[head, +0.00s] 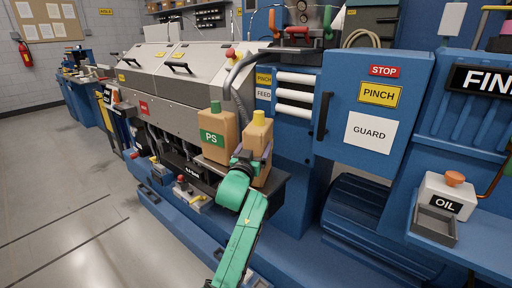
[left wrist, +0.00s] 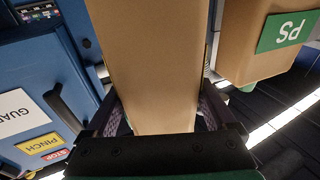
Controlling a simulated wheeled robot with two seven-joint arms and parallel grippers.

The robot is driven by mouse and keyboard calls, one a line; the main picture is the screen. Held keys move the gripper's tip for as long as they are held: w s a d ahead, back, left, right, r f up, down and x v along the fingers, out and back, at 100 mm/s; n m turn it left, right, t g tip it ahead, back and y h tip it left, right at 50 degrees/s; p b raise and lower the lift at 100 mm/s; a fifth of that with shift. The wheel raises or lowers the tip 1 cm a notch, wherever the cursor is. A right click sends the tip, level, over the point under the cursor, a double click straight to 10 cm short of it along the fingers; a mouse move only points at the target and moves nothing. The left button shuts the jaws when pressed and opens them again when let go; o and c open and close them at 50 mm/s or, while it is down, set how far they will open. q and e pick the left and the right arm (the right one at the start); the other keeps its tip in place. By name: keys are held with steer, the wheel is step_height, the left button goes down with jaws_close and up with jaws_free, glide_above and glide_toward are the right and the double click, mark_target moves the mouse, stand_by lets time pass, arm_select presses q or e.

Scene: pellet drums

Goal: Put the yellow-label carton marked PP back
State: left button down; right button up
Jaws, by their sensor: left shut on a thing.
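A tan carton with a yellow cap (head: 258,137) is by the dark shelf in the middle of the head view. Its label is hidden, so PP cannot be read. My left gripper (head: 249,160) is shut on this carton; in the left wrist view the jaws (left wrist: 160,118) close on both sides of its plain tan body (left wrist: 155,60). I cannot tell whether its base touches the shelf. A second tan carton with a green cap and green PS label (head: 214,135) stands just left of it; it also shows in the left wrist view (left wrist: 245,45). My right gripper is not in view.
The dark shelf (head: 275,190) sticks out from the blue machine. The blue guard door (head: 345,90) stands to the right. A white OIL can (head: 447,194) and grey tray (head: 434,224) sit at far right. Open floor (head: 60,210) lies left.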

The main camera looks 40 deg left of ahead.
arm_select(q)
jaws_free()
steer(key=shift+r, duration=0.1)
steer(key=shift+s+d, duration=0.1)
steer(key=shift+s, duration=0.2)
steer(key=b+v, duration=0.1)
steer(key=v, duration=1)
steer(key=shift+s, duration=0.2)
steer(key=shift+d, duration=0.1)
